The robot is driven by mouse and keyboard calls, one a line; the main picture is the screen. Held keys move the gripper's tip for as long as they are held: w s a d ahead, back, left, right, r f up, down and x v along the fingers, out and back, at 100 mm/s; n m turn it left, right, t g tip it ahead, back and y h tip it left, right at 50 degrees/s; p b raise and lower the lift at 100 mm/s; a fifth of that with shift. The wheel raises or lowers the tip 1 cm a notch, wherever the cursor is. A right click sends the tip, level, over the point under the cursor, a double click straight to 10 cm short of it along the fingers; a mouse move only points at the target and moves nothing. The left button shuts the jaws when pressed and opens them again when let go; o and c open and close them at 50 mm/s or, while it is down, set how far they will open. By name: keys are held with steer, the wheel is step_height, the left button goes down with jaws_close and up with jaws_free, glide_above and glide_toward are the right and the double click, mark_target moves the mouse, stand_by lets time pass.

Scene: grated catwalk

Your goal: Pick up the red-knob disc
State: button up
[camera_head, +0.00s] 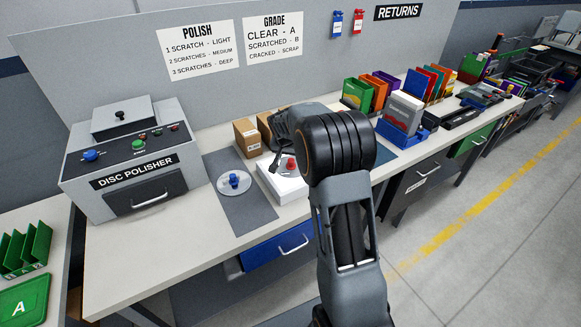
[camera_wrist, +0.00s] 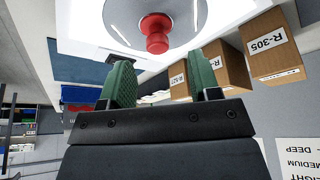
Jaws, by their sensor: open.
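The red-knob disc (camera_head: 290,165) sits on a white box-like stand on the bench, partly hidden by my arm in the head view. In the wrist view its red knob (camera_wrist: 156,32) stands out from the grey, shiny disc (camera_wrist: 190,15) at the top of the picture. My gripper (camera_wrist: 163,78) is open and empty, its two green-padded fingers spread apart. The knob shows just beyond the fingertips, roughly in line with the gap between them. In the head view my gripper is beside and above the disc, its fingertips hard to make out.
A clear disc with a blue knob (camera_head: 234,181) lies on a grey mat (camera_head: 250,208) to the left. The disc polisher (camera_head: 130,160) stands further left. Cardboard boxes (camera_head: 246,137) stand behind the stand. A blue rack (camera_head: 403,132) holding cases is to the right.

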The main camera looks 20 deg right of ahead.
mark_target(291, 160)
steer(key=shift+p+x, duration=0.65)
steer(key=shift+x, duration=1.8)
steer(key=shift+s, duration=0.1)
jaws_close()
